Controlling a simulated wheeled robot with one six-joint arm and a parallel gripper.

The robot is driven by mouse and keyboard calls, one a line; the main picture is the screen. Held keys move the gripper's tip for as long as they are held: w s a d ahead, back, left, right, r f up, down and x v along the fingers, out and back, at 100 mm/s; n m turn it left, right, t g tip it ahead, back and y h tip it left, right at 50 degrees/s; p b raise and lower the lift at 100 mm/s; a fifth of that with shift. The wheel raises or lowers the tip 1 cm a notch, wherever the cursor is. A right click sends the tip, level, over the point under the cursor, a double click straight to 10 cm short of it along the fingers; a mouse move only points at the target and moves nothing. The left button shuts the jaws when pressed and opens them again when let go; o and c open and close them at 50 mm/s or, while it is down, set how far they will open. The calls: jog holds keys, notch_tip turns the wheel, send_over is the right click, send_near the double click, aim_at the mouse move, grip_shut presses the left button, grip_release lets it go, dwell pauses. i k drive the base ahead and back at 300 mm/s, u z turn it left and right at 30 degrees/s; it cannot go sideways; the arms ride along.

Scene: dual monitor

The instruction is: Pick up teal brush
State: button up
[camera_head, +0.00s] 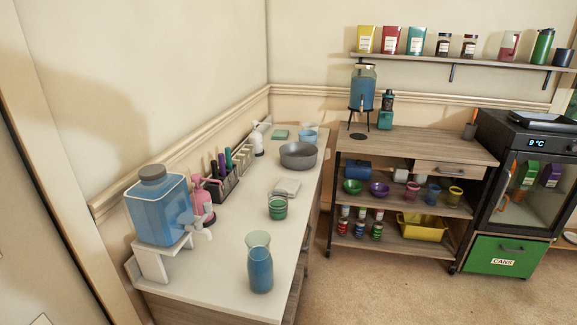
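A dark rack (226,188) stands on the white counter along the left wall, with several upright handles in it. One of them is a teal handle (228,158), which looks like the teal brush; its lower part is hidden in the rack. A purple handle (221,164) and a darker one (214,169) stand close to its left. My gripper is not in view.
Left of the rack are a pink bottle (201,204) and a blue water dispenser (158,208). A green jar (277,207), a blue-filled glass vase (260,264) and a grey pot (298,155) stand on the counter (225,275). A wheeled shelf (420,143) stands at the right.

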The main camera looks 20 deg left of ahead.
aim_at(228, 160)
jog(key=z, duration=0.1)
jog(key=i, duration=3.5)
jog(key=u, duration=3.2)
jog(key=i, duration=0.55)
jog(key=z, duration=0.1)
